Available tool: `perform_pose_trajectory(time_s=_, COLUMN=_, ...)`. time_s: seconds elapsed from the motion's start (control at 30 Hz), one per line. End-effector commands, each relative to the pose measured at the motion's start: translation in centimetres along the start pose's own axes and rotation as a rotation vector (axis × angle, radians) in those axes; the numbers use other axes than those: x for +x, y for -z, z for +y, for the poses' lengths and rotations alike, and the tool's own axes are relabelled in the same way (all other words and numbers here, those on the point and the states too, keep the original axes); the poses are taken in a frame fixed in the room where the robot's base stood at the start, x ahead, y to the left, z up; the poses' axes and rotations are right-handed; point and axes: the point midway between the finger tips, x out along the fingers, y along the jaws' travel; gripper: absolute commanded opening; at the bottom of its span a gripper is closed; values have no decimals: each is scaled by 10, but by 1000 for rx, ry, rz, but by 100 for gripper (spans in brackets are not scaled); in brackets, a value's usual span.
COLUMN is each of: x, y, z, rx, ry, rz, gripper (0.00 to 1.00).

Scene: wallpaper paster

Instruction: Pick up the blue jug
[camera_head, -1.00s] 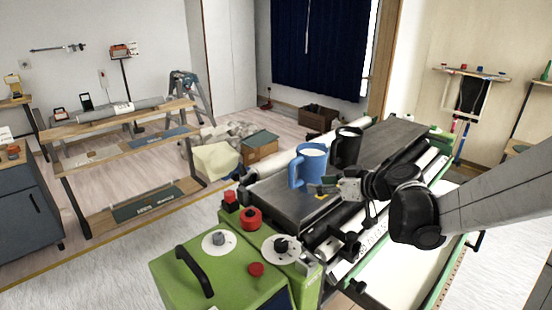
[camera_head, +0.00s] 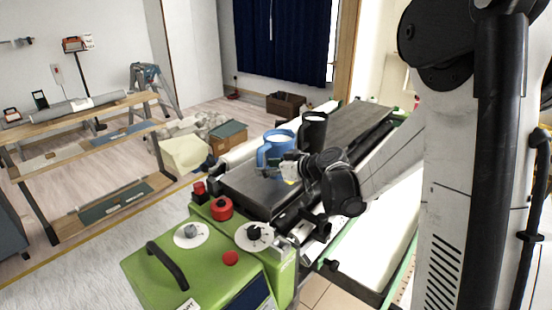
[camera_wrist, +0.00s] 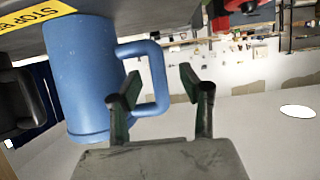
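The blue jug (camera_head: 272,153) stands upright on the dark flat top of the green machine, beside a black jug (camera_head: 313,130). My gripper (camera_head: 290,170) is at the jug's near right side in the head view and partly covers it. In the wrist view, which is upside down, the blue jug (camera_wrist: 82,75) fills the left side with its handle pointing right. My gripper (camera_wrist: 160,82) is open there, and the handle's outer bar shows between the two fingertips. I cannot tell whether either finger touches the handle.
The green machine (camera_head: 150,270) has knobs and red buttons in front. The black jug stands close behind the blue one; a dark jug shape (camera_wrist: 22,95) shows at the wrist view's left edge. A yellow label (camera_wrist: 35,15) is on the surface by the jug.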

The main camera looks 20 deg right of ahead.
Motion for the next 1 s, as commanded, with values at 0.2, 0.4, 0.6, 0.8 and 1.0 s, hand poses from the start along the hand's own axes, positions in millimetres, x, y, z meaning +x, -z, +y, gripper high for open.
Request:
perform_pose_trajectory(time_s=0.2, x=29, y=-2, z=3, rx=-1, ry=1, rz=0, gripper=40)
perform_pose_trajectory(time_s=0.4, x=40, y=-2, z=3, rx=-1, ry=0, rz=0, gripper=40)
perform_pose_trajectory(time_s=0.6, x=40, y=-2, z=3, rx=-1, ry=0, rz=0, gripper=38)
perform_pose_trajectory(time_s=0.8, x=39, y=-2, z=3, rx=0, ry=0, rz=0, gripper=12)
perform_pose_trajectory(time_s=1.0, x=39, y=-2, z=3, rx=0, ry=0, rz=0, gripper=0)
